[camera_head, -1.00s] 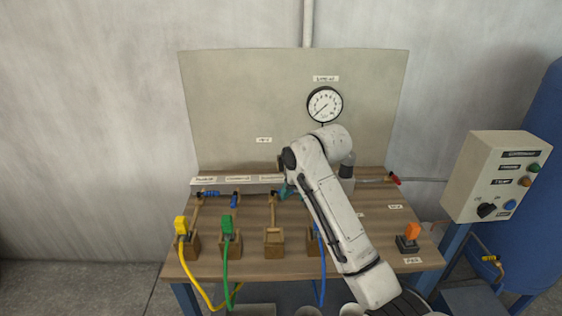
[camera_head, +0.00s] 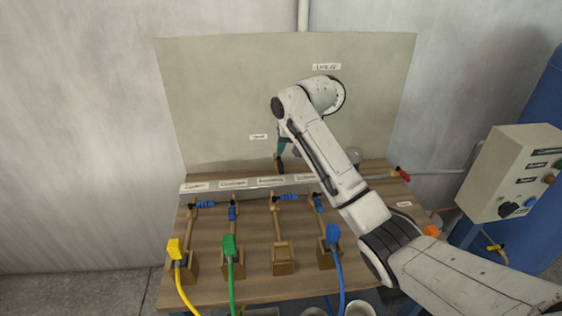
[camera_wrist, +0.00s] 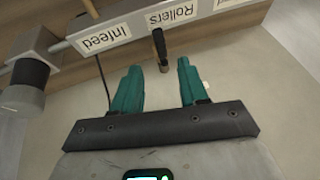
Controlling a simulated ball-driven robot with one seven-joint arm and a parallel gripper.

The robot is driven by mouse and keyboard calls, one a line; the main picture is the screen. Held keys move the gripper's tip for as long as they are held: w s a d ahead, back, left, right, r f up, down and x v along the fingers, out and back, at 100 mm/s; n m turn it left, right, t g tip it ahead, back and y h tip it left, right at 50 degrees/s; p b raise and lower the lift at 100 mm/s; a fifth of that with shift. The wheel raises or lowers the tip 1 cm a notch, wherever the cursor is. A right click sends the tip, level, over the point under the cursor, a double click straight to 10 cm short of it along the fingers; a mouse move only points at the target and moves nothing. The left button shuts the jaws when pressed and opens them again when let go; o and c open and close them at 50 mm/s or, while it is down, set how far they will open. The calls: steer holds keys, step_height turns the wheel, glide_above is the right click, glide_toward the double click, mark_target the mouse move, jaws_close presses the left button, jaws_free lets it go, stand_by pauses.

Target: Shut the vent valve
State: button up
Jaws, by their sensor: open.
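The vent valve's dark lever (camera_head: 279,166) stands at the back of the pale manifold bar, below a small label on the backboard that seems to read Vent (camera_head: 258,137). My gripper (camera_head: 281,147) has teal fingers and is at the lever's upper end in the head view. It also shows in the wrist view (camera_wrist: 158,67), open, with nothing clamped. I cannot tell whether a finger touches the lever.
The labelled manifold bar (camera_head: 250,184) runs across the bench (camera_head: 255,209). Several branches with blue-handled valves (camera_head: 289,197) run forward from it. A red-handled valve (camera_head: 403,174) is at its right end. A control box (camera_head: 518,170) stands right. My arm covers part of the gauge.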

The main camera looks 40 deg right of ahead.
mark_target(281, 166)
steer(key=x, duration=0.8)
steer(key=shift+f, duration=0.15)
steer(key=shift+c, duration=0.2)
jaws_close()
